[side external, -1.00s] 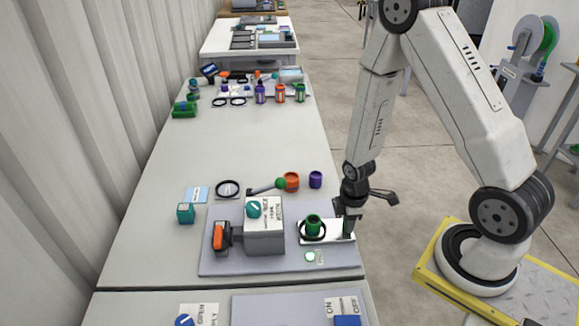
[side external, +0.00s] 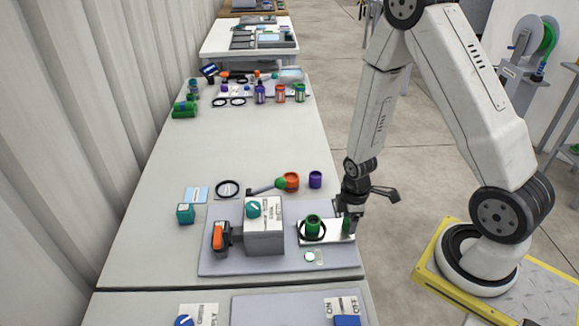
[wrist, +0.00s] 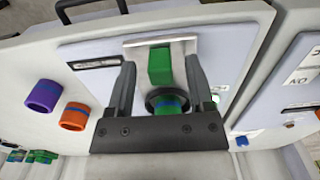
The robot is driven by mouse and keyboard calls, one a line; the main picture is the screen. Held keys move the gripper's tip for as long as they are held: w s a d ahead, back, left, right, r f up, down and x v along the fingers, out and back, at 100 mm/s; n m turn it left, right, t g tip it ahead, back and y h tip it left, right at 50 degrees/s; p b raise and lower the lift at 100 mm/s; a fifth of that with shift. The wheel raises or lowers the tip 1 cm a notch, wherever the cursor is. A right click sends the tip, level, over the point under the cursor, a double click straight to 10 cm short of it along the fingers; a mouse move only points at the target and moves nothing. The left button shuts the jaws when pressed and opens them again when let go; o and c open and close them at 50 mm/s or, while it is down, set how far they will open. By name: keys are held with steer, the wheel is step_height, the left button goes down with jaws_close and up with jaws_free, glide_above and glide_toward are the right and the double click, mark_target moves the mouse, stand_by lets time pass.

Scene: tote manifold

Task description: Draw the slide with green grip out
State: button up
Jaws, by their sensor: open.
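The slide is a bright metal plate (side external: 322,238) on the right of the grey housing, with a block-shaped green grip (side external: 346,225) upright at its outer end. In the wrist view the green grip (wrist: 160,67) stands on the metal plate (wrist: 180,44). My gripper (side external: 346,211) is open and empty, just above the grip. In the wrist view the fingers of my gripper (wrist: 160,64) lie on either side of the grip, apart from it. A green cylinder (side external: 313,221) with a black ring around it stands at the plate; the wrist view partly hides it behind the gripper body.
The grey housing (side external: 264,236) carries a teal knob (side external: 253,208) and an orange-handled part (side external: 218,237). Orange (side external: 291,181) and purple (side external: 315,179) cups stand behind the base panel. The middle of the bench (side external: 245,140) is clear.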

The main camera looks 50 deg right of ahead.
steer(key=shift+r, duration=3.45)
steer(key=shift+r, duration=0.1)
steer(key=shift+w+a+r+m, duration=0.2)
steer(key=shift+a+r+m, duration=0.2)
steer(key=shift+r, duration=0.15)
steer(key=a+r+m+t, duration=0.2)
steer(key=a+r+m, duration=0.4)
steer(key=r+m, duration=0.2)
steer(key=shift+a+r+t, duration=0.3)
steer(key=shift+r, duration=0.15)
